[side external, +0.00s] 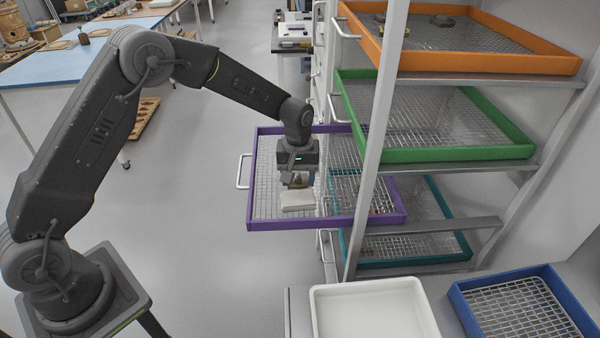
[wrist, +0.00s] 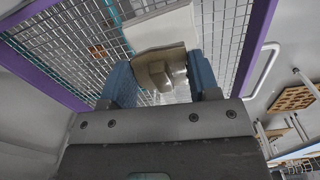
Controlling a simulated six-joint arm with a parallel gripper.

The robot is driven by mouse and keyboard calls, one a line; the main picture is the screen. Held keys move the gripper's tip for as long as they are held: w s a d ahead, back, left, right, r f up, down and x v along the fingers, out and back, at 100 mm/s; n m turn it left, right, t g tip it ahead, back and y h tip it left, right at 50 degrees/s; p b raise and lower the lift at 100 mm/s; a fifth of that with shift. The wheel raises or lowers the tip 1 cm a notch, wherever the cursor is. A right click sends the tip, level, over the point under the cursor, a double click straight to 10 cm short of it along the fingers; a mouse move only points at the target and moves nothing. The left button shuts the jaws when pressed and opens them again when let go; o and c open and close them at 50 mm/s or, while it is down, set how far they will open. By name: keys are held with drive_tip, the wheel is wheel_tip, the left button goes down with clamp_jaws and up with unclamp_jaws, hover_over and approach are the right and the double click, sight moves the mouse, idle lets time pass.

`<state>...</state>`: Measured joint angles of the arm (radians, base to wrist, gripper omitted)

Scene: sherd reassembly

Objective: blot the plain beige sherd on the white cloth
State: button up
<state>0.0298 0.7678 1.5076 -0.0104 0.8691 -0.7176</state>
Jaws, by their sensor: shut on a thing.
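My gripper (side external: 298,178) points down over the pulled-out purple-framed mesh tray (side external: 262,212). In the wrist view my gripper (wrist: 160,80) is shut on the plain beige sherd (wrist: 163,66), which sits between its two blue-grey fingers. The white cloth (side external: 298,201), a folded pad, lies on the tray's mesh just below the gripper. The cloth also shows in the wrist view (wrist: 158,27), directly beyond the sherd. I cannot tell whether the sherd touches the cloth. In the side view the sherd is small and mostly hidden by the fingers.
The rack also holds an orange tray (side external: 480,62) with dark pieces, a green tray (side external: 440,154) and a teal tray (side external: 420,250). A rack post (side external: 375,140) stands right of my gripper. A white basin (side external: 370,310) and a blue tray (side external: 525,310) are in front.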

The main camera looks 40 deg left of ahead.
sight(298, 198)
drive_tip(key=shift+f, duration=2.05)
drive_tip(key=shift+f, duration=0.4)
drive_tip(key=shift+r, duration=0.1)
drive_tip(key=shift+r, duration=3.4)
